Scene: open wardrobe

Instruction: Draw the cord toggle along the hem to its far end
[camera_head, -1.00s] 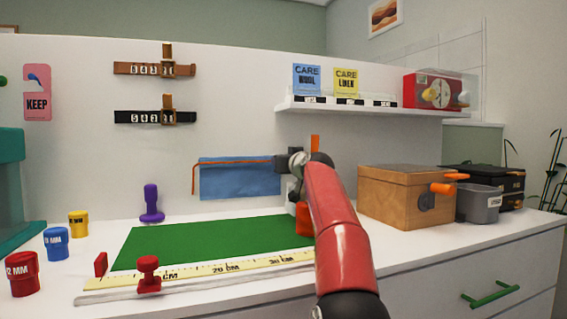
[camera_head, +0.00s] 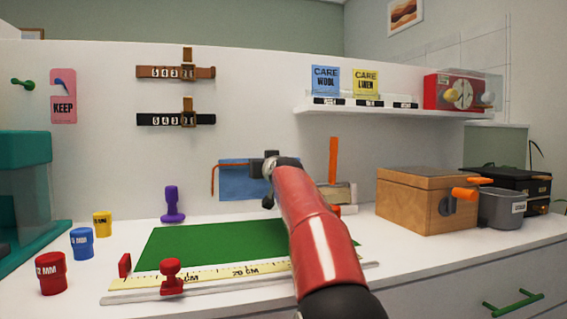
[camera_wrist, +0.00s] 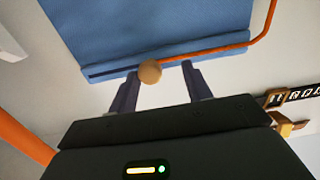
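The blue cloth (camera_head: 240,182) hangs on the white back panel, and its right part is hidden behind my arm. An orange cord (camera_head: 213,180) runs along its top hem and hangs down at the left. In the wrist view the cloth (camera_wrist: 150,25) appears upside down, with its hem (camera_wrist: 110,68) nearest me. A round tan toggle (camera_wrist: 150,72) sits at the hem where the orange cord (camera_wrist: 222,53) ends. My gripper (camera_wrist: 161,80) has its two dark fingers apart, with the toggle between them, nearer the left finger. In the head view my gripper (camera_head: 262,166) is at the hem.
A green mat (camera_head: 215,245) and a ruler (camera_head: 215,275) lie below on the white top. An upright orange bar (camera_head: 333,160) stands right of my arm, with a wooden box (camera_head: 425,205) farther right. A purple peg (camera_head: 172,205) stands at left.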

